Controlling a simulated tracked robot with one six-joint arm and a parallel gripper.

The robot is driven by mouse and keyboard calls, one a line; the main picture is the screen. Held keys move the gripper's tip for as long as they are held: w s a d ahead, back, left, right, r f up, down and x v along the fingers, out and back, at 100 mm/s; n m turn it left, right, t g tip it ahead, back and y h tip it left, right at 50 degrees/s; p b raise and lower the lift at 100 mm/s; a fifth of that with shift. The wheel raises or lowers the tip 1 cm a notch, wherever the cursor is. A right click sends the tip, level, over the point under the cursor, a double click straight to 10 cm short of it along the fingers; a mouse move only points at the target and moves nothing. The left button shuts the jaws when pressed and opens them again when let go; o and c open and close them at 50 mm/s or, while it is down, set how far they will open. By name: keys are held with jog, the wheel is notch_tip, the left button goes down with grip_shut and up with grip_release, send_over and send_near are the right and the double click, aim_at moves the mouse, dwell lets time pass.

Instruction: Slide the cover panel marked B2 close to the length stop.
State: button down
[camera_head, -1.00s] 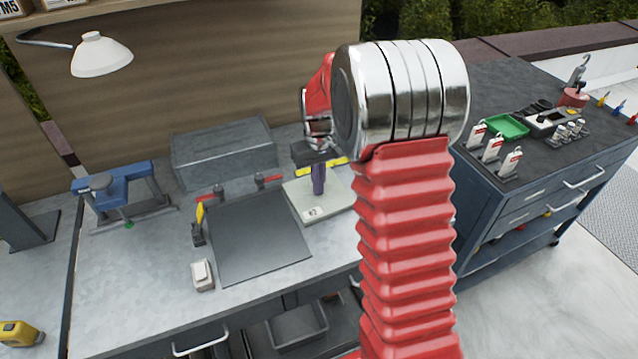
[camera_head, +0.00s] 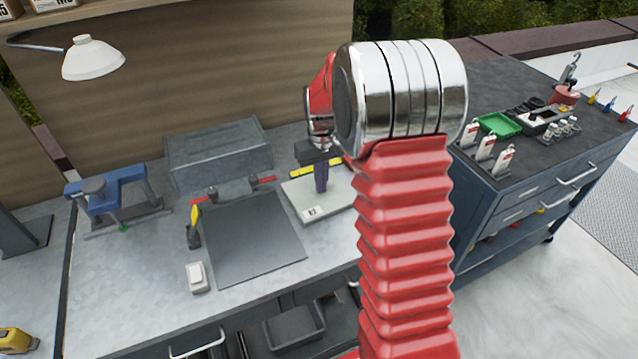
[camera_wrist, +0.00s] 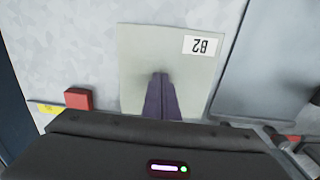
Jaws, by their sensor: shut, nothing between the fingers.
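The cover panel marked B2 (camera_head: 338,203) is a pale grey-green plate lying flat on the bench, right of a dark square plate. It also shows in the wrist view (camera_wrist: 135,60), its label upside down. My gripper (camera_head: 321,190) points down over the panel, its purple fingers together with nothing between them. In the wrist view the fingertips (camera_wrist: 162,78) are over the panel; I cannot tell whether they press on it. A red block (camera_wrist: 78,98) with a yellow strip stands apart from the panel at lower left. I cannot tell whether it is the length stop.
The dark square plate (camera_head: 250,240) has a red bar with dark knobs at its back. A yellow-tagged fitting (camera_head: 194,218) and a white switch box (camera_head: 196,277) stand to its left. A grey box (camera_head: 220,150) is behind. A tool cart (camera_head: 480,215) stands at right.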

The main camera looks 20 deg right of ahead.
aim_at(340, 188)
jog(key=shift+s+d+f, duration=0.2)
jog(key=shift+d, duration=0.45)
jog(key=shift+s+d, duration=0.15)
jog(key=shift+d, duration=0.55)
jog(key=shift+d, duration=0.35)
jog(key=shift+s+d, duration=0.1)
jog(key=shift+d, duration=0.25)
jog(key=shift+s+d+f, duration=0.1)
jog(key=shift+d, duration=0.55)
dwell(0.5)
jog(key=shift+w+r, duration=0.2)
jog(key=shift+r, duration=1.75)
jog(key=shift+a+r, duration=0.1)
jog(key=shift+r, duration=1.7)
